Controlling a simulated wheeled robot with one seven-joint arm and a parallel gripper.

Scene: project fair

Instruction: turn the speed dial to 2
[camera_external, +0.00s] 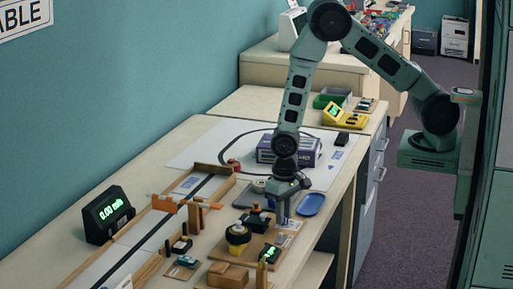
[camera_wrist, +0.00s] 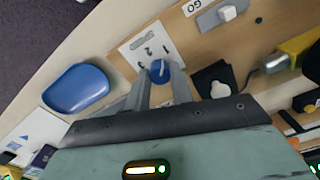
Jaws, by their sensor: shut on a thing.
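The speed dial is a small blue knob (camera_wrist: 159,71) on a white card (camera_wrist: 148,50) lettered SPEED with 1, 2 and 3, seen in the wrist view. A pale mark shows on the knob, but I cannot tell which number it points at. My gripper (camera_wrist: 158,80) has its two grey fingers closed on the sides of the knob. In the external view my gripper (camera_external: 283,212) reaches down to the board near the table's right edge, and the knob is hidden there.
A blue tray (camera_wrist: 77,88) lies left of the dial in the wrist view. In the external view, a black display (camera_external: 108,213) with green digits stands left of a wooden track (camera_external: 213,169).

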